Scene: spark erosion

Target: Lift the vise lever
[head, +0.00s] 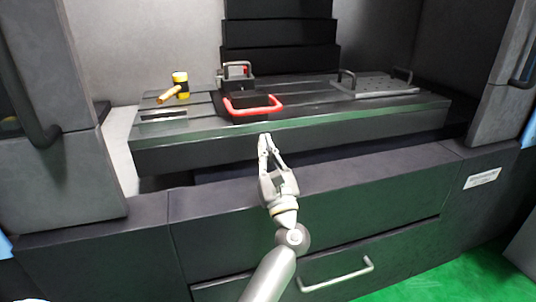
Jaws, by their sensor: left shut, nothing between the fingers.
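A dark vise (236,84) sits on the slotted machine table, left of the middle in the head view. A red U-shaped bar, which looks like the vise lever (254,112), lies low at its front, close to the table's front edge. My left gripper (265,138) is in front of the table edge, just below the red bar in the picture and apart from it. Its fingers point up towards the bar, are shut and hold nothing. My right gripper is not in view.
A yellow-headed mallet (180,86) lies left of the vise. A grey plate with two handles (386,87) sits at the table's right. The machine table (320,108) has bare room between them. Grey door panels (50,110) flank the opening. A drawer handle (337,276) is below.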

